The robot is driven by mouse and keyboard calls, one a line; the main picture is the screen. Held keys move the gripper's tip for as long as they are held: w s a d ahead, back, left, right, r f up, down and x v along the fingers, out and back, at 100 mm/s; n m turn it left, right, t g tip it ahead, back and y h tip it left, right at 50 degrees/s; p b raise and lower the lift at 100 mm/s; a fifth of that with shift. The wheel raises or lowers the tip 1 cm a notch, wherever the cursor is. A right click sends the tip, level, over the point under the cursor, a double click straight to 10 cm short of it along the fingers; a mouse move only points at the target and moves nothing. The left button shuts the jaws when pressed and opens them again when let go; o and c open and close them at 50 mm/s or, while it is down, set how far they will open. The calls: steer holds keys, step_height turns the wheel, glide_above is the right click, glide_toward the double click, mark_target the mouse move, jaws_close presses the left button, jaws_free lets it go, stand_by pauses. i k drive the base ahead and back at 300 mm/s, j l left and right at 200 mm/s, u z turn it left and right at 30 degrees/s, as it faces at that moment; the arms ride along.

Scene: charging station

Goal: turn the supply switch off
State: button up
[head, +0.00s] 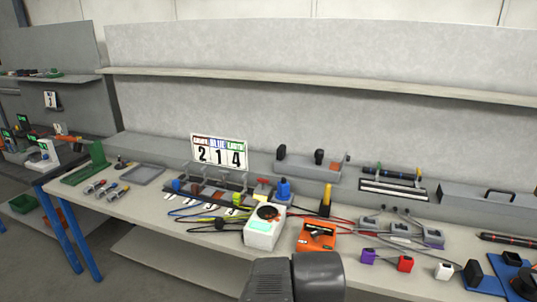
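No part is plainly marked as the supply switch, and I cannot tell which one it is. An orange box (305,243) with a dark part (318,231) on top stands near the front of the bench, right of centre. A white unit (262,238) with a round black dial (268,212) and a pale green panel stands just left of it. The on or off position of these parts is too small to read. Dark grey parts of my arm show at the bottom centre, in front of the bench. My gripper's fingers do not show.
The bench (130,206) holds coloured cables, a "2 1 4" flip board (219,152), a green bracket (88,166) and a grey tray (143,175). Purple, red and white cubes sit front right, near a blue base (487,283). A long shelf (300,82) runs above.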

mark_target(263, 181)
steer(key=i+u, duration=0.5)
steer(key=i, duration=0.35)
